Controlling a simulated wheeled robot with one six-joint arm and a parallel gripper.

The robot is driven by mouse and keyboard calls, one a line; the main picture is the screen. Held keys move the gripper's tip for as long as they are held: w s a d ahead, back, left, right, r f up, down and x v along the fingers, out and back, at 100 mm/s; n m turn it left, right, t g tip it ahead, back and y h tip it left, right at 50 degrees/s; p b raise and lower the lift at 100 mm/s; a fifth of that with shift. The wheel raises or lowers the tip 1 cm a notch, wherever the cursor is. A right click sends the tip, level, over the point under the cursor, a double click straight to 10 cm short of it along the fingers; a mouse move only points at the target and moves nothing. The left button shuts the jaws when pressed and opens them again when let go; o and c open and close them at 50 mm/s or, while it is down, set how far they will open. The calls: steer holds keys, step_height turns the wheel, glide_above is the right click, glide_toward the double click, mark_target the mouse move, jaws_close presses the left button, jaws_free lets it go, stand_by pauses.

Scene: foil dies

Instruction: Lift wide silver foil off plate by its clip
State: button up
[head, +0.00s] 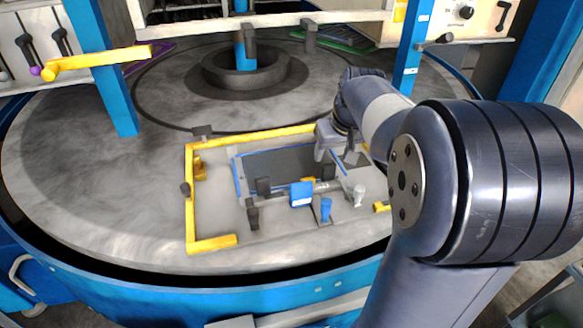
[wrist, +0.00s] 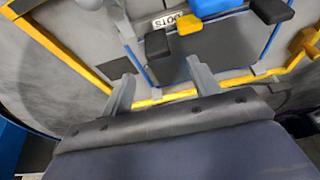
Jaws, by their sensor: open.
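My gripper (head: 340,160) is at the right end of a dark grey plate (head: 280,162) with blue edging, above the work area. In the wrist view my gripper (wrist: 162,85) shows two grey fingers spread wide with nothing between them. The plate (wrist: 225,42) lies beyond the fingertips there. Several clip-like pieces stand along its front: a black one (head: 263,186), a blue block (head: 301,193), a smaller blue one (head: 326,209) and a pale grey one (head: 359,193). I cannot tell the wide silver foil apart from the grey surfaces, nor which clip belongs to it.
A yellow frame (head: 189,205) surrounds the work area on a round grey table (head: 90,185). A dark post (head: 252,213) stands at the front left. Blue columns (head: 103,65) and a central hub (head: 243,68) rise behind. The table's left side is clear.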

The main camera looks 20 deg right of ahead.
mark_target(328, 165)
steer(key=p+x, duration=0.1)
steer(key=x, duration=0.6)
steer(key=shift+w+d+f, duration=0.1)
steer(key=shift+w+f, duration=0.05)
steer(key=shift+f, duration=0.1)
steer(key=c, duration=1.2)
